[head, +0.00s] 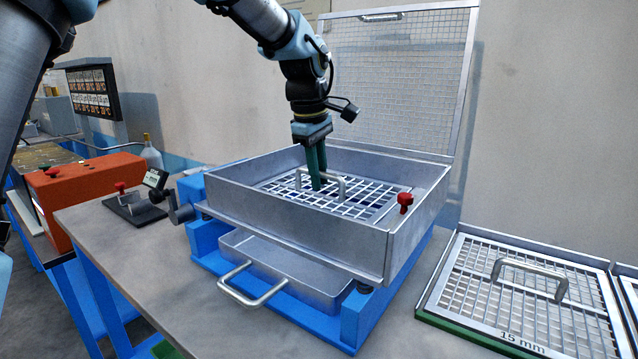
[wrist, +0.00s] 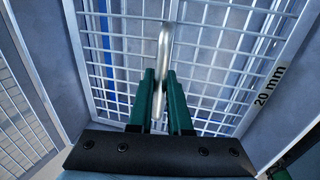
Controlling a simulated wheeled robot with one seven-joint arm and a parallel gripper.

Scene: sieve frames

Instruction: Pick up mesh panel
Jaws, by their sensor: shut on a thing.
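A mesh panel (head: 365,209) with a silver bar handle lies inside the square metal sieve box on the blue stand. In the wrist view the mesh panel (wrist: 115,48) carries the marking "20 mm" on its right frame bar. My gripper (head: 317,185) reaches down into the box from above with its green fingers at the handle. In the wrist view my gripper (wrist: 161,85) is shut on the handle (wrist: 164,48), one finger on each side. I cannot tell whether the panel is lifted off its seat.
The box's mesh lid (head: 395,80) stands open at the back. A red knob (head: 405,198) is at the right wall. A drawer tray (head: 290,268) is below. Another mesh panel marked "15 mm" (head: 520,290) lies at the right. An orange device (head: 85,190) and a gauge stand at the left.

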